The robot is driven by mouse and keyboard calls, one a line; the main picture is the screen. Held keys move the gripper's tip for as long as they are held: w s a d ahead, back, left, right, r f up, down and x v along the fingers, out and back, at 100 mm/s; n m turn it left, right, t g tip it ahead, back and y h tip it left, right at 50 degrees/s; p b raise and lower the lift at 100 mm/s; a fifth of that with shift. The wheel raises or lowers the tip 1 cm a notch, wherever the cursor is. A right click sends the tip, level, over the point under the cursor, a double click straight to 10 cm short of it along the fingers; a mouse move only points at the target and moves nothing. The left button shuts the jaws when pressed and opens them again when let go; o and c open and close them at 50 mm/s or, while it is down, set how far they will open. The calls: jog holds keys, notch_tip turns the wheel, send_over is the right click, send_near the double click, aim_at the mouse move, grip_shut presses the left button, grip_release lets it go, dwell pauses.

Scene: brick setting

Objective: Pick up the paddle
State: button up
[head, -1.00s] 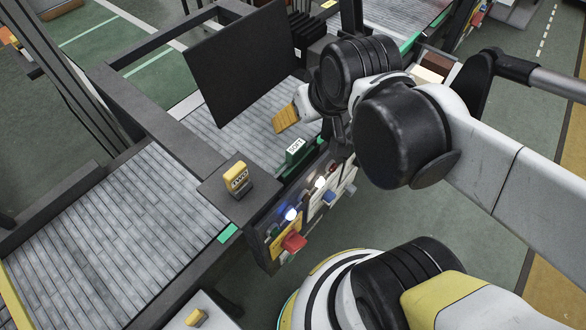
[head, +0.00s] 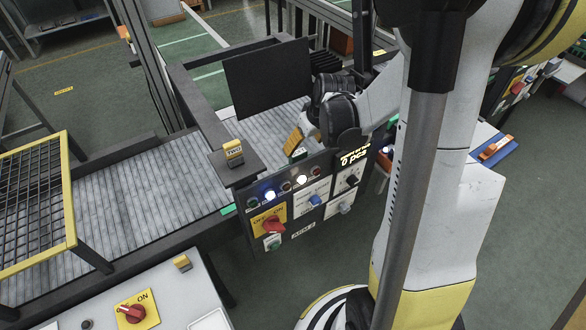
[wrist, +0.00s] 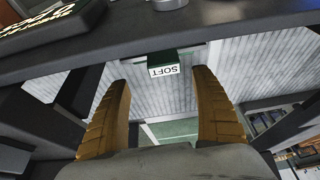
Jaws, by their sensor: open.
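I cannot clearly identify a paddle in either view. A green block with a white label reading "SOFT" (wrist: 163,58) stands at the edge of the grey slatted conveyor, just ahead of and between my fingertips in the wrist view. It also shows, partly hidden, beside my gripper in the head view (head: 299,154). My gripper (wrist: 160,80) has two yellow-brown ridged fingers spread apart, with nothing held between them. In the head view my gripper (head: 293,141) hangs over the conveyor side, above the control panel.
A yellow labelled block (head: 233,153) sits on the dark corner plate. The control panel (head: 290,205) has knobs and lit buttons. A black board (head: 268,78) rises behind the conveyor (head: 120,190). An orange item (head: 494,148) lies on a blue surface at right.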

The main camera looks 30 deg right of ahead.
aim_at(299, 153)
jog(key=x, duration=0.1)
jog(key=b+x, duration=0.1)
jog(key=x, duration=0.3)
jog(key=shift+s+a+f, duration=0.2)
jog(key=shift+a, duration=0.15)
jog(key=shift+w+f+b, duration=0.2)
jog(key=shift+f+b, duration=0.15)
jog(key=shift+f, duration=0.1)
jog(key=c, duration=1.5)
